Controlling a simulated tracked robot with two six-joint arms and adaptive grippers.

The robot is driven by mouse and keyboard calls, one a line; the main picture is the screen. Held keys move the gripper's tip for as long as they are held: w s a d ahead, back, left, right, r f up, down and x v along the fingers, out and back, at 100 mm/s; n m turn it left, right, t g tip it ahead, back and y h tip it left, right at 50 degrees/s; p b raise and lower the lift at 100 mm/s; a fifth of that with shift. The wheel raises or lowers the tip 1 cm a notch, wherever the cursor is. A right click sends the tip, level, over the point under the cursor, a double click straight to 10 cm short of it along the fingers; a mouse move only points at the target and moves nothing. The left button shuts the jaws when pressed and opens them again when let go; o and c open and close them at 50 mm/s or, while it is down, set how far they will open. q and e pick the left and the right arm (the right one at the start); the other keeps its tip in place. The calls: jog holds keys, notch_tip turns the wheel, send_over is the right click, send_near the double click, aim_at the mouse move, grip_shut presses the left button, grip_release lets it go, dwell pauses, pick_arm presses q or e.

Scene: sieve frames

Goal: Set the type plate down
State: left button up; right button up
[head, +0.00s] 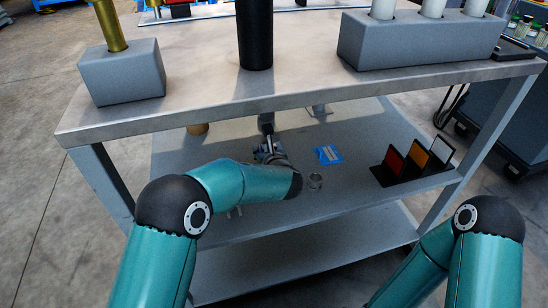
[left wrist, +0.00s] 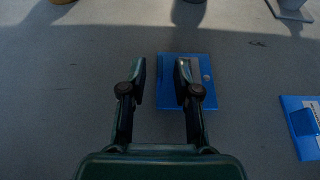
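My left gripper (head: 266,150) is low over the middle shelf, partly hidden by its own arm in the head view. In the left wrist view its two fingers (left wrist: 161,82) are apart with a clear gap. A blue plate with a pale strip (left wrist: 207,95) lies under and beside the right finger; I cannot tell if that finger touches it. A second blue piece (left wrist: 303,125) lies farther right and shows in the head view (head: 327,154) flat on the shelf. I cannot tell for sure which is the type plate. My right gripper is out of view.
The steel table top (head: 200,95) overhangs the shelf (head: 370,135). On top stand grey blocks (head: 120,75) with rods and a black cylinder (head: 255,35).

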pick_arm(q)
jog(key=p+v, duration=0.2)
jog(key=v, duration=0.7)
jog(key=shift+s+r, duration=0.15)
jog(key=shift+s+d+r, duration=0.1)
jog(key=shift+s+d, duration=0.05)
jog(key=shift+s, duration=0.3)
